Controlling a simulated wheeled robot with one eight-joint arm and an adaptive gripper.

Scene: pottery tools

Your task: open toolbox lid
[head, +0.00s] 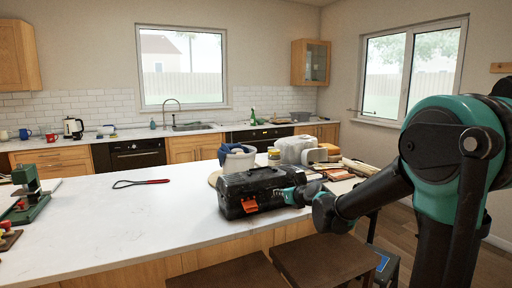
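The black toolbox (234,190) sits near the front edge of the white counter in the head view. Its lid (235,178) looks closed, with a handle along the top. An orange latch (249,206) shows on the front, toward the left. My gripper (284,194) is at the toolbox's front right, reaching in from the right, and covers that part of the front. It is close to the toolbox, but I cannot tell whether it touches. Its fingers are too small and dark to show whether they are open or shut.
Behind the toolbox stands a white bucket (236,162) with blue cloth. Several pottery tools and boxes crowd the counter to the right. Brown stools (325,259) stand in front.

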